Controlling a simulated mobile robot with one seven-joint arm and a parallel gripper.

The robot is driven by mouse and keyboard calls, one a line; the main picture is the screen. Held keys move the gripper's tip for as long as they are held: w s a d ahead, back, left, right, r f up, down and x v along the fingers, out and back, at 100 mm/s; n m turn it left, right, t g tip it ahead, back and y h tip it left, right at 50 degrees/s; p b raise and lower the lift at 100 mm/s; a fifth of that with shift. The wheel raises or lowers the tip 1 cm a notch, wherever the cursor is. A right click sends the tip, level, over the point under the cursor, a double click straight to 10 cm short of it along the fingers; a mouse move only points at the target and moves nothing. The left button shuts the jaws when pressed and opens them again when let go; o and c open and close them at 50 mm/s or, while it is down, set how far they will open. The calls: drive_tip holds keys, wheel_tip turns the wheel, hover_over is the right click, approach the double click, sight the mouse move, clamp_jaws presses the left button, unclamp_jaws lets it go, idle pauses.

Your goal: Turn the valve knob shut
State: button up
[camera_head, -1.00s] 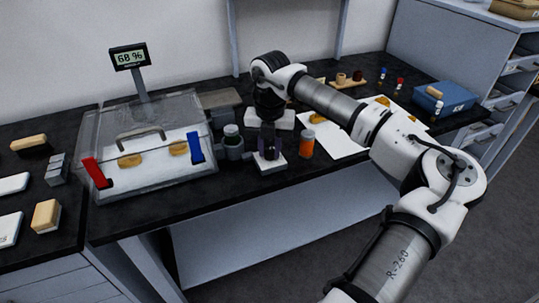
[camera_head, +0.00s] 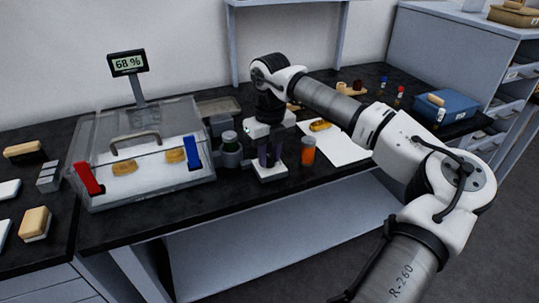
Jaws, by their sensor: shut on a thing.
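My gripper (camera_head: 270,163) points down at the middle of the bench, its dark fingers closed just above a small white block (camera_head: 271,175). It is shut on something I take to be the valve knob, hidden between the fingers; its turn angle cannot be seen. A clear lidded case (camera_head: 136,125) holds golden fragments (camera_head: 124,167) on a white bed. A display (camera_head: 128,64) on a post behind the case appears to read 68 %.
An orange bottle (camera_head: 308,150) stands close to the right of the gripper. The case has a red clamp (camera_head: 87,177) and a blue clamp (camera_head: 192,153). A white sheet (camera_head: 345,145) with golden pieces lies farther right. A blue box (camera_head: 446,104) stands at the right.

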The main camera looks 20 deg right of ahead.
sight(270, 157)
idle(0.5)
drive_tip(key=o, duration=1)
drive_tip(key=shift+r, duration=0.15)
wheel_tip(270, 157, up, 14)
drive_tip(key=b, duration=0.1)
drive_tip(key=shift+f, duration=0.2)
